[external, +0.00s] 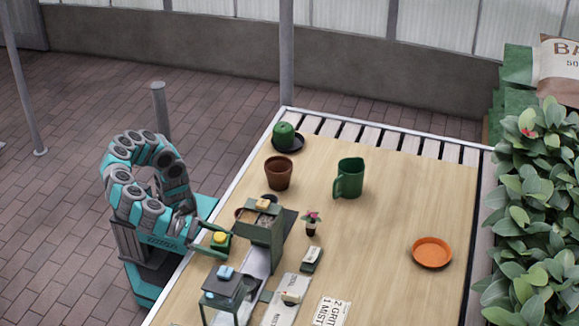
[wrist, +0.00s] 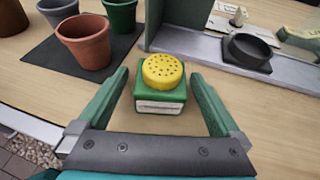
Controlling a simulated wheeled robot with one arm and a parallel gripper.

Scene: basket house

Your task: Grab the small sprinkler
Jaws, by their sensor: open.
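The small sprinkler (wrist: 160,92) has a green square body and a round yellow top with dark holes. It stands upright on the wooden table. In the external view the sprinkler (external: 220,239) is near the table's left edge, beside my arm. My gripper (wrist: 160,88) is open, with one green finger on each side of the sprinkler and a gap to each. In the external view my gripper (external: 214,240) is low over the table edge, and part of it is hard to make out.
A green and grey stand (external: 262,235) is close beyond the sprinkler. A black dish (wrist: 247,50) lies on a grey tray. A green jug (external: 349,178) and an orange saucer (external: 432,252) stand farther off, with bare table between.

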